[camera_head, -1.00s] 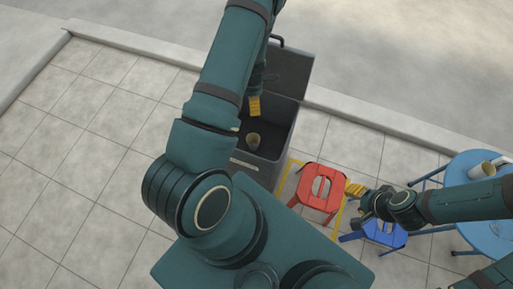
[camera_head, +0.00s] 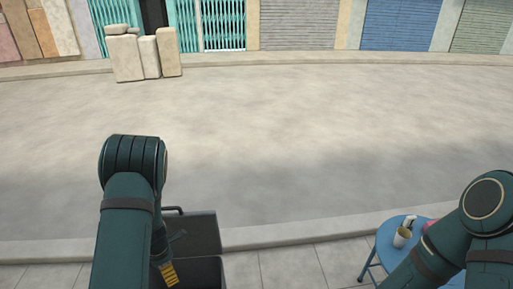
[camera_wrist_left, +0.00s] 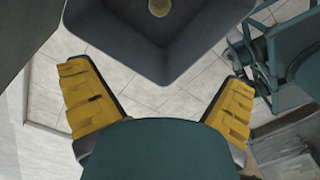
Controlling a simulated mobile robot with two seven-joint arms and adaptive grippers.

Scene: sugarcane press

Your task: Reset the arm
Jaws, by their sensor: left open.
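My left arm comes up from the bottom left of the head view. Its left gripper (camera_head: 168,273) shows only as a yellow finger at the bottom edge, beside the dark grey bin (camera_head: 200,235). In the left wrist view the two yellow fingers of the left gripper (camera_wrist_left: 157,78) stand wide apart with nothing between them. The bin (camera_wrist_left: 165,70) shows beyond them, with a cup (camera_wrist_left: 159,7) inside it at the top edge. My right arm bends at the lower right of the head view. Its gripper is out of the frame.
A round blue table (camera_head: 385,240) with a cup (camera_head: 402,237) on it stands at the lower right, partly behind my right arm. A kerb (camera_head: 300,232) crosses behind the bin. The street is clear up to the stacked pale blocks (camera_head: 145,57) and shutters.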

